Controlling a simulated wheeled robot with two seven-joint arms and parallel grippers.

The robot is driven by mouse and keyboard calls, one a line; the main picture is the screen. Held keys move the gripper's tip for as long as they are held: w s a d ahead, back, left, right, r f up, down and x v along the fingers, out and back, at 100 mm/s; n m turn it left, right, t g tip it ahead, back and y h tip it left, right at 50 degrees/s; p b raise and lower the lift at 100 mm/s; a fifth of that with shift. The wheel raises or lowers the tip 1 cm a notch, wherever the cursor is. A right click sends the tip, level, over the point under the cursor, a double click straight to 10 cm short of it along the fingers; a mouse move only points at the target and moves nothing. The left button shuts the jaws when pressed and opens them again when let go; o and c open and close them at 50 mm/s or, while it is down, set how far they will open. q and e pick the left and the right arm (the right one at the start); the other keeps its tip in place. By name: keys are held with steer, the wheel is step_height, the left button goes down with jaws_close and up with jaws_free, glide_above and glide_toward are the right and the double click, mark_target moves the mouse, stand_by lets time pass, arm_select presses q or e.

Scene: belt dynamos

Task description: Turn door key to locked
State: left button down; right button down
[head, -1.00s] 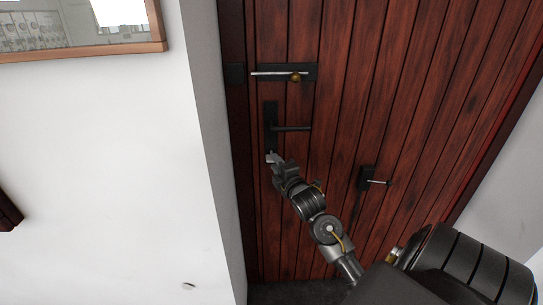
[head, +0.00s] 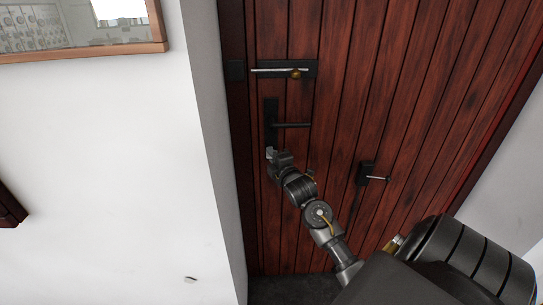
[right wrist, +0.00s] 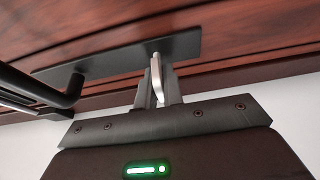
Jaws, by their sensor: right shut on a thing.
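The reddish-brown plank door (head: 345,130) fills the middle and right of the head view. A black lock plate (head: 271,108) with a lever handle (head: 292,125) sits near its left edge. A small silvery key (head: 269,152) is at the lower end of this plate. My right gripper (head: 272,155) is at the key. In the right wrist view its fingers (right wrist: 157,90) are shut on the key (right wrist: 156,78), which stands out from the black plate (right wrist: 130,57). The keyhole is hidden. My left gripper is not in view.
A sliding bolt (head: 283,71) with a brass knob is above the handle. Another small black fitting with a metal bar (head: 370,177) is lower right on the door. A white wall (head: 100,160) with a framed picture (head: 85,27) stands to the left.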

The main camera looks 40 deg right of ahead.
steer(key=shift+f+m, duration=0.1)
steer(key=shift+m, duration=0.2)
steer(key=m+t+h+b, duration=0.1)
steer(key=m+b, duration=0.1)
steer(key=m, duration=0.1)
steer(key=shift+f+b, duration=0.1)
steer(key=shift+b, duration=0.2)
steer(key=m+h+b, duration=0.1)
steer(key=m, duration=0.3)
steer(key=m+t+h+b, duration=0.1)
steer(key=m+h+b, duration=0.1)
steer(key=m, duration=0.2)
steer(key=m+h+b, duration=0.1)
steer(key=m, duration=0.2)
steer(key=m+h, duration=0.1)
steer(key=m, duration=0.2)
steer(key=shift+g+h+b, duration=0.3)
steer(key=shift+h+b, duration=0.1)
steer(key=shift+m+g+h+b, duration=0.55)
steer(key=shift+m+h, duration=0.45)
steer(key=shift+m, duration=1.6)
steer(key=c, duration=1.6)
jaws_free()
steer(key=shift+o, duration=0.2)
